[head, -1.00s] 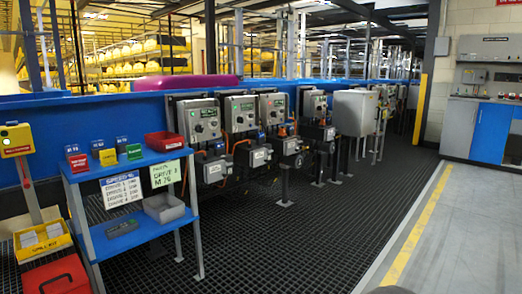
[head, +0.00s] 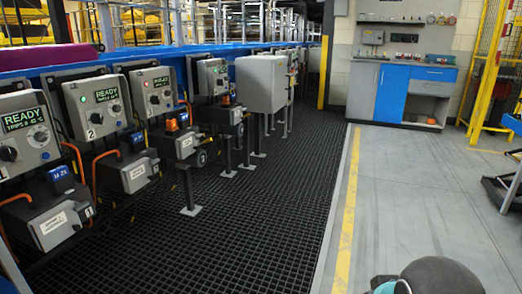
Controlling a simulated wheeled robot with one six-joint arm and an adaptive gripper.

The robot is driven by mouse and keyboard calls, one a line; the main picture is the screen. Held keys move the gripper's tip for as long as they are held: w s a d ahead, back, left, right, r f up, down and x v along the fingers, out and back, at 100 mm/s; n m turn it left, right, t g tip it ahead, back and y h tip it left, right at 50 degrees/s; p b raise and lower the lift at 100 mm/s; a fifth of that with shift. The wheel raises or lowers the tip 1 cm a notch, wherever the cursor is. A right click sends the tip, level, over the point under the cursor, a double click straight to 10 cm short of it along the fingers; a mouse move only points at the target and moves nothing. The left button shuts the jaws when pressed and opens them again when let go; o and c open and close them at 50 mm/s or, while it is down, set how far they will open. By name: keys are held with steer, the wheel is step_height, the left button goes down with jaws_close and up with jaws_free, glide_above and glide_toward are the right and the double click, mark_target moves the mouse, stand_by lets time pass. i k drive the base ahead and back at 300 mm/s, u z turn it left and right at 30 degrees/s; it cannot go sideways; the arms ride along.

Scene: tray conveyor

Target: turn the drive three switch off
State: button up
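A row of grey drive control boxes stands along the blue conveyor at the left of the head view. The third box (head: 142,98), counted from the left, has a small display, a red light and dark controls. Its number and switch position are too small to read. The second box (head: 95,119) is marked 2, reads READY and has a green light. The first box (head: 22,112) reads READY, with a dark knob at its lower left. My gripper is not in view. A dark rounded part at the bottom right seems to be mine.
Motor units and thin posts (head: 189,182) stand below the boxes on black grating (head: 240,225). A large grey cabinet (head: 261,83) stands further along. Beyond the yellow line (head: 347,215) the grey floor is open, up to a blue workbench (head: 391,93) and yellow fencing (head: 487,62).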

mark_target(154, 100)
steer(key=u, duration=0.05)
steer(key=i, duration=1.9)
steer(key=u, duration=0.35)
